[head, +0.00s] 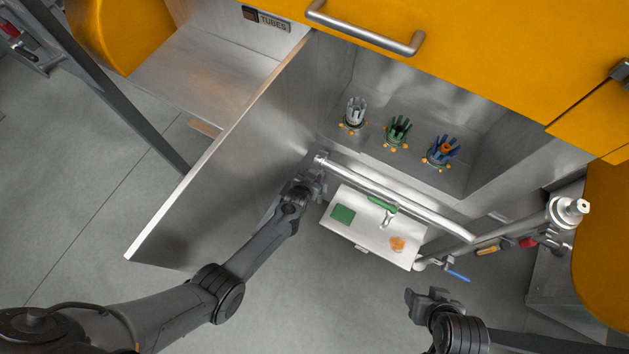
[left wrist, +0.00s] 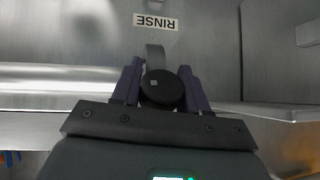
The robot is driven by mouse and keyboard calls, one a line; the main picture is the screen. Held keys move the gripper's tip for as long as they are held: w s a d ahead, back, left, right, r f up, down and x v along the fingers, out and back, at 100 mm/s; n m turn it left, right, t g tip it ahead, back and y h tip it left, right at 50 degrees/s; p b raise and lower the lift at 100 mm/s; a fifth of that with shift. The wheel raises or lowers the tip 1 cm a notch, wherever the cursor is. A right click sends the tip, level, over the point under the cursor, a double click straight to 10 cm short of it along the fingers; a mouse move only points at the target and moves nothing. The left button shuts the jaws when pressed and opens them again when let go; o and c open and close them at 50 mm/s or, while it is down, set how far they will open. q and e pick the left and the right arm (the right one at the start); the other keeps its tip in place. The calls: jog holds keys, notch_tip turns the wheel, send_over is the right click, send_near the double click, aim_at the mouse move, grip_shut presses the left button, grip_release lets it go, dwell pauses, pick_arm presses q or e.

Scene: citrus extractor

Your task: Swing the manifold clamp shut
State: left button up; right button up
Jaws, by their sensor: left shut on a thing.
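A pale manifold pipe (head: 395,194) runs slantwise in front of the open steel bay. A green-handled piece (head: 382,204) sits by its middle; I cannot tell for sure whether it is the clamp. My left gripper (head: 316,184) is just below the pipe's left end. In the left wrist view my gripper (left wrist: 158,88) is shut on a dark round-ended part (left wrist: 162,90), with a curved grey strip behind it. The fingers hide its sides. My right gripper (head: 428,298) seems open and empty, low at right, apart from the pipe.
White, green and blue finger-like cups (head: 399,130) stand inside the bay. A large steel door (head: 225,150) stands open at left. A white tray (head: 372,236) with a green pad and an orange piece lies below the pipe. A RINSE label (left wrist: 156,22) is behind the gripper.

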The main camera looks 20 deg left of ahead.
aim_at(315, 170)
pick_arm(q)
jog(key=shift+w+r+g+p, duration=0.3)
jog(key=shift+r+g+p, duration=0.05)
jog(key=shift+r+g, duration=0.1)
jog(key=shift+w+d+r+g+p, duration=0.1)
jog(key=shift+w+r+g+p, duration=0.25)
jog(key=shift+r+g+p, duration=0.15)
jog(key=shift+w+d+r+g, duration=0.1)
jog(key=shift+w+r+g, duration=0.25)
jog(key=shift+g, duration=0.5)
jog(key=shift+w, duration=0.2)
